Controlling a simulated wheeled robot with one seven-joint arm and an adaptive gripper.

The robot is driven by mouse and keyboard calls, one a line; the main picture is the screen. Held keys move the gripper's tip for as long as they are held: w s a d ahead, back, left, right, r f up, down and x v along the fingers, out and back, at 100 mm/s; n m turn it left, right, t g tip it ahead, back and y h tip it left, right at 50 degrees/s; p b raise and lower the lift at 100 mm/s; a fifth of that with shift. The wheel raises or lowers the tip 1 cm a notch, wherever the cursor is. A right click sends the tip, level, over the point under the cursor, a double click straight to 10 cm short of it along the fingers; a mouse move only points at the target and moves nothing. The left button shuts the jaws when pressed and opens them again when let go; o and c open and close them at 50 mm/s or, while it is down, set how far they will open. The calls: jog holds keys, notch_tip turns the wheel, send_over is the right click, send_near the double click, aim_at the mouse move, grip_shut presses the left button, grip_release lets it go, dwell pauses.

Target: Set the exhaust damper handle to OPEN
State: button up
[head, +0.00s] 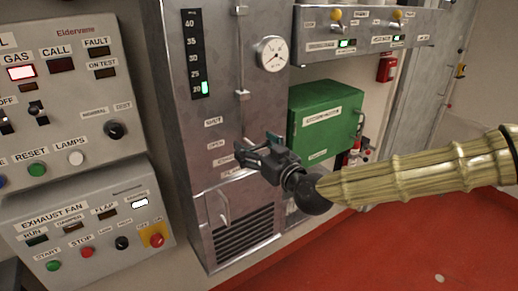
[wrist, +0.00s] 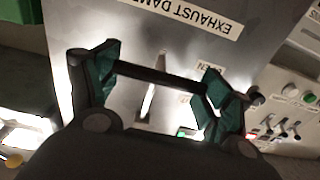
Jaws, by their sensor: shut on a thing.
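The dark damper handle (wrist: 158,75) shows in the wrist view as a bar across a pale upright slot (wrist: 150,103) in the metal panel. My gripper (wrist: 160,80) is shut on this bar, with one green-padded finger at each end. The slot shows on both sides of the bar. A partly covered OPEN label (wrist: 207,68) lies by the right finger. In the head view my gripper (head: 246,152) is at the cabinet front, right of the OPEN label (head: 216,145) and below the SHUT label (head: 213,121). It hides most of the handle there.
The metal cabinet carries a gauge (head: 271,54), a lit column display (head: 194,55) and a lower latch (head: 222,208). A green box (head: 326,115) is close behind my wrist on the right. Control panels (head: 75,85) stand on the left.

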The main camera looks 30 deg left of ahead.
jog(key=shift+s+f, duration=0.25)
jog(key=shift+f, duration=0.15)
jog(key=o, duration=1.4)
jog(key=shift+a, duration=0.15)
jog(key=shift+r, duration=0.1)
jog(key=shift+w, duration=0.1)
jog(key=shift+d, duration=0.6)
jog(key=v, duration=1.1)
